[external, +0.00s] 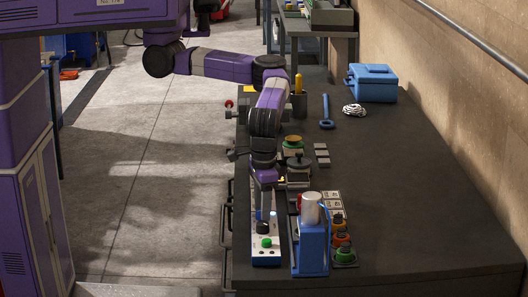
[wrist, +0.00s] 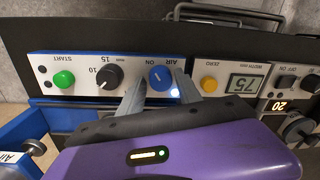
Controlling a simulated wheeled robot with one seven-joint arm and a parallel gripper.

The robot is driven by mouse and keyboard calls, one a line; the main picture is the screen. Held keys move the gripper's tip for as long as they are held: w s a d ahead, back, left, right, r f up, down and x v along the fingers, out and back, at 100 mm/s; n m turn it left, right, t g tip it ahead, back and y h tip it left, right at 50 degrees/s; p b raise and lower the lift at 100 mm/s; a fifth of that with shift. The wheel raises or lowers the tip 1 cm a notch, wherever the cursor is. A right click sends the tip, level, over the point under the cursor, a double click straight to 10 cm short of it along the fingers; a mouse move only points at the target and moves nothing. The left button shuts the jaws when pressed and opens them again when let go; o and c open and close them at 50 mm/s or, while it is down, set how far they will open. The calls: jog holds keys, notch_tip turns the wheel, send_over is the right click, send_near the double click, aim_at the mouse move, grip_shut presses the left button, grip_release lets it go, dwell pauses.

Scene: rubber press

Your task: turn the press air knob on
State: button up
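The blue press air knob (wrist: 161,79) sits on a white panel (wrist: 205,62) with a blue edge, under the upside-down labels AIR and ON. A pale pointer mark shows on the knob, but its exact setting is hard to read. My gripper (wrist: 160,84) is open, with one finger on each side of the knob in the picture. A gap shows between the knob and the left finger; contact on the right is unclear. In the external view my gripper (external: 264,204) points down over the panel (external: 266,258) and mostly hides the knob.
On the same panel are a black dial (wrist: 108,76) and a green START button (wrist: 64,79). A yellow ZERO button (wrist: 209,84) and a display (wrist: 244,84) stand to the right. The blue press (external: 312,245) stands beside the panel.

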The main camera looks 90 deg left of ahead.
jog(key=shift+o, duration=0.6)
jog(key=shift+d+r+b, duration=0.2)
jog(key=shift+r+b, duration=0.15)
jog(key=shift+r, duration=3.5)
jog(key=shift+w, duration=0.1)
